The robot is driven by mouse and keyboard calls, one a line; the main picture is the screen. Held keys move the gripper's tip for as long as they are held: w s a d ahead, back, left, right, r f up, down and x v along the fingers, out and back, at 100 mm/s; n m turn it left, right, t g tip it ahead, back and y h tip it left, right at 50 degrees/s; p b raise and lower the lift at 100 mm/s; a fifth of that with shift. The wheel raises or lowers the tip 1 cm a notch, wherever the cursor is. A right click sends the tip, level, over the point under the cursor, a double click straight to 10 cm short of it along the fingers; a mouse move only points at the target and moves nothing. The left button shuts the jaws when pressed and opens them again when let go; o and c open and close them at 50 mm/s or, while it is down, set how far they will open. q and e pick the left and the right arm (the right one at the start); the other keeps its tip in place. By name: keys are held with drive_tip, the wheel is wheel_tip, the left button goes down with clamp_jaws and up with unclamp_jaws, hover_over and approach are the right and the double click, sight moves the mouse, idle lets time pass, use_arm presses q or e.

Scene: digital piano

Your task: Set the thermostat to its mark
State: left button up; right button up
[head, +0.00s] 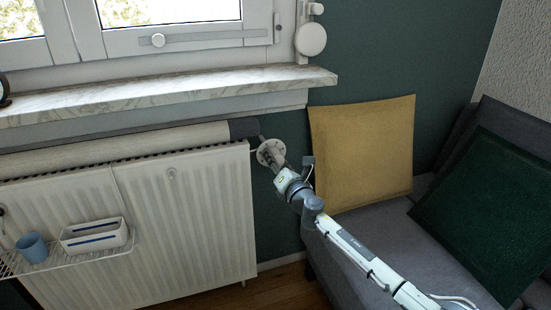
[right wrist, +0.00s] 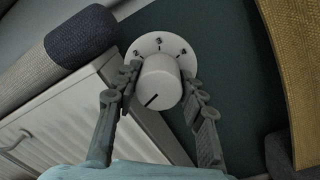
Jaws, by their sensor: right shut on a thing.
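The thermostat is a white round knob (right wrist: 160,84) in front of a pale round plate (right wrist: 170,43) with small dark marks along its edge. A black line on the knob's face points to the lower left in the right wrist view. My right gripper (right wrist: 163,92) has one finger on each side of the knob and is shut on it. In the head view the plate (head: 265,149) shows at the upper right end of the radiator, and my right gripper (head: 279,163) partly covers it and hides the knob. My left gripper is not in view.
The white radiator (head: 190,215) stands left of the thermostat, with a grey-tipped roll (right wrist: 80,38) along its top. A wire shelf (head: 65,262) holds a blue cup (head: 32,247) and a white box. A yellow cushion (head: 365,150) on the grey sofa (head: 365,235) stands close to the right.

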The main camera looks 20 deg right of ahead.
drive_tip(key=shift+n, duration=1.2)
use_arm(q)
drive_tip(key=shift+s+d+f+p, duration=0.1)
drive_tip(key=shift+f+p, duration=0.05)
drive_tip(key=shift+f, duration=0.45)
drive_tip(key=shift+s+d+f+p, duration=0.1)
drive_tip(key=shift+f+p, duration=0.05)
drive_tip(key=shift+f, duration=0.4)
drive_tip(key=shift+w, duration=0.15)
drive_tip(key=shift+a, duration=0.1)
use_arm(e)
drive_tip(key=o, duration=1.2)
drive_tip(key=shift+c, duration=0.2)
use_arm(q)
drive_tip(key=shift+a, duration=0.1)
